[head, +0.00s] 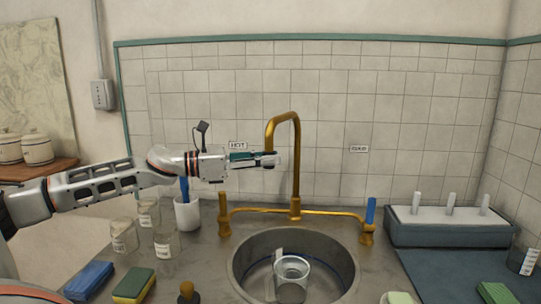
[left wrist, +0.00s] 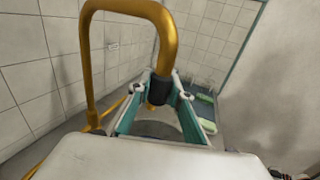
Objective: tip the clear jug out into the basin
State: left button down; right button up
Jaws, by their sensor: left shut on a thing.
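The clear jug (head: 291,268) stands in the round metal basin (head: 240,278), below the brass tap. I see into its open mouth from above. Whether it holds liquid I cannot tell. My left gripper (head: 268,159) is well above the basin, at the end of the tap's spout (head: 296,150). In the left wrist view its two green fingers (left wrist: 162,84) close on either side of the spout's black tip (left wrist: 159,91). My left gripper is apart from the jug. My right gripper is in neither view.
A blue-handled lever (head: 370,214) and a brass lever (head: 224,212) flank the tap. Clear jars (head: 166,243), a white cup (head: 187,213) and sponges (head: 133,286) stand left.

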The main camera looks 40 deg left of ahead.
pick_arm(q)
jog(key=a+p, duration=0.3)
jog(key=a, duration=0.5)
jog(key=shift+s+a, duration=0.2)
dwell(0.3)
jog(key=c, duration=1.8)
grip_release()
